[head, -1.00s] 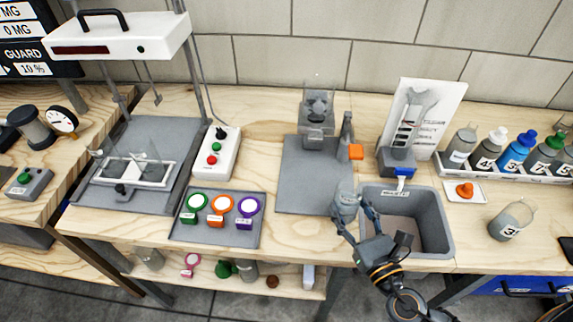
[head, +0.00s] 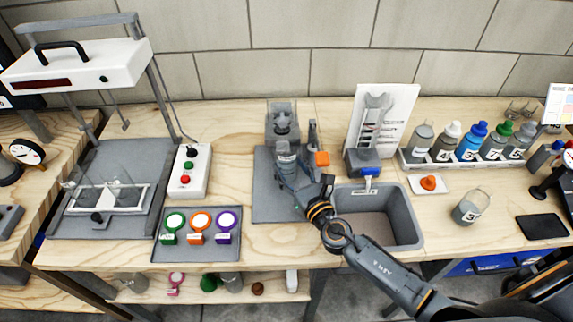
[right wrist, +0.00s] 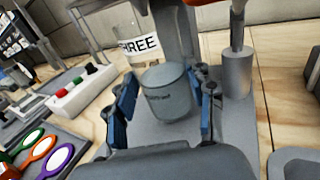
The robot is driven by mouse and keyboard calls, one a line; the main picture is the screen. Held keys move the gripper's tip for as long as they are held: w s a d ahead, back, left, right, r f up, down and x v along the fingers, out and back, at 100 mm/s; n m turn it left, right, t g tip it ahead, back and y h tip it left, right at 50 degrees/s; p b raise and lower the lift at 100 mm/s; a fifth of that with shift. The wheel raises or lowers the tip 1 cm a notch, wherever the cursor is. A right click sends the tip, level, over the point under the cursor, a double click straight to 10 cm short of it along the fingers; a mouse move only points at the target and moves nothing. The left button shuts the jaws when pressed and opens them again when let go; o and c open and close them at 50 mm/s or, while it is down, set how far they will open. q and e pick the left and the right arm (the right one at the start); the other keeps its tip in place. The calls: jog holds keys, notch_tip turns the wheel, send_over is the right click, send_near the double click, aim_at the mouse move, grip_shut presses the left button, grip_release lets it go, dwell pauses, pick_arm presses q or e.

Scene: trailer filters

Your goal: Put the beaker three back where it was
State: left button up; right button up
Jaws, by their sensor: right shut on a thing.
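My right gripper (head: 286,168) is shut around a grey, cup-like beaker (right wrist: 168,92) and holds it upright over the grey mat (head: 262,208), by the stand (head: 282,122). Small print on the beaker is too blurred to read. In the right wrist view, my gripper's blue-padded fingers (right wrist: 166,112) are on both sides of it. Behind it, a label reading THREE (right wrist: 139,46) shows on a clear thing; I cannot tell its full shape. Whether the beaker touches the mat is not clear. My left gripper is not in view.
A post with an orange block (head: 322,159) stands right beside the gripper. The sink (head: 410,205) lies to the right, under my arm. A control box (head: 190,170) and a tray of coloured rings (head: 197,250) are left. A bottle marked 3 (head: 471,207) stands far right.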

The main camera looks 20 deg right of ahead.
jog(key=shift+w+a+f, duration=0.1)
jog(key=shift+w+f, duration=0.15)
jog(key=shift+w, duration=0.4)
jog(key=shift+w+a+f, duration=0.1)
jog(key=shift+w+f, duration=0.1)
jog(key=shift+w, duration=0.4)
jog(key=shift+s+f+b, duration=0.1)
jog(key=shift+f+b, duration=0.2)
jog(key=shift+b, duration=0.15)
jog(key=shift+f, duration=0.2)
jog(key=o, duration=1.5)
jog(key=shift+c, duration=0.2)
jog(key=shift+r, duration=0.1)
jog(key=shift+r, duration=0.15)
jog(key=s, duration=0.3)
jog(key=s+d+b, duration=0.1)
jog(key=s, duration=0.3)
jog(key=s+b, duration=0.1)
jog(key=s, duration=0.3)
jog(key=shift+s+d+f, duration=0.15)
jog(key=shift+d+f, duration=0.05)
jog(key=shift+d, duration=0.2)
jog(key=shift+s+r, duration=0.15)
jog(key=shift+s, duration=0.15)
